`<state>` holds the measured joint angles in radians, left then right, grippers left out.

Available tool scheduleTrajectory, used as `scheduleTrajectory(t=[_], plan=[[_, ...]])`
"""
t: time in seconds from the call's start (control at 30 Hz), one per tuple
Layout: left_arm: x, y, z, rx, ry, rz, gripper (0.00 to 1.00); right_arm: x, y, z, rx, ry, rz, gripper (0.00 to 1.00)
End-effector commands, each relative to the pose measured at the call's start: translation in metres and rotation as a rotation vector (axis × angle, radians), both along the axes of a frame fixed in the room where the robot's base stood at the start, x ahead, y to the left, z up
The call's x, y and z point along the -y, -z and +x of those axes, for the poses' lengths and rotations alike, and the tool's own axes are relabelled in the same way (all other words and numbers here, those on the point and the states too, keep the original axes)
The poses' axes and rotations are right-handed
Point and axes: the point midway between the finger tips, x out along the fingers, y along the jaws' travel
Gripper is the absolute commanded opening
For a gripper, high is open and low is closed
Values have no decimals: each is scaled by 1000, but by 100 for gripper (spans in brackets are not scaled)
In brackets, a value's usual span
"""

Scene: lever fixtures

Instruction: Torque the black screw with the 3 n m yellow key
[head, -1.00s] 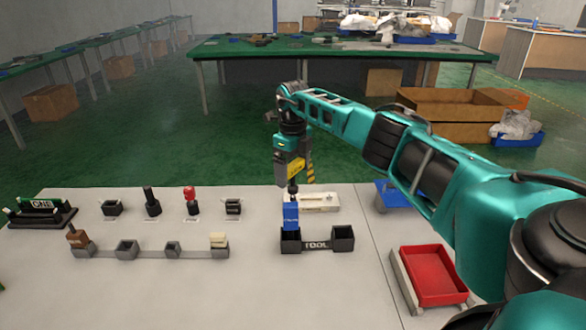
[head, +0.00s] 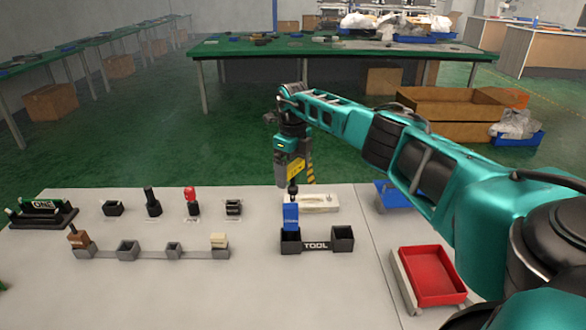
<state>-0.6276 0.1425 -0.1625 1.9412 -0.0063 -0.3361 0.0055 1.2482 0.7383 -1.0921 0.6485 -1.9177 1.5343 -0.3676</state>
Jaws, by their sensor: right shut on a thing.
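My right gripper (head: 294,168) hangs pointing down at the back edge of the white table, behind the tool holder (head: 316,246). It is shut on a yellow block, which I take as the yellow key (head: 295,169); its label is too small to read. A blue key (head: 291,217) stands upright in the holder's left socket; the right socket is empty. A small dark piece (head: 292,190) shows between the yellow block and the blue key; I cannot tell whether it is the black screw or part of a key. My left gripper is not in view.
A white fixture (head: 322,202) lies behind the holder. Left stand small black fixtures, a black post (head: 152,202), a red knob (head: 190,196) and a grey socket row (head: 148,252). A red tray (head: 433,275) and blue bin (head: 393,194) are right. The table front is clear.

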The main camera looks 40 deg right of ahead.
Motion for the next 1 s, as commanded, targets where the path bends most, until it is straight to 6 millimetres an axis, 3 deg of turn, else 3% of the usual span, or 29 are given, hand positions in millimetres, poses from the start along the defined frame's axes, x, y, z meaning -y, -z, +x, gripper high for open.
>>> scheduleTrajectory(t=[1.0], plan=[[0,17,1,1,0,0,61,0,25,0,0,0,1,46]])
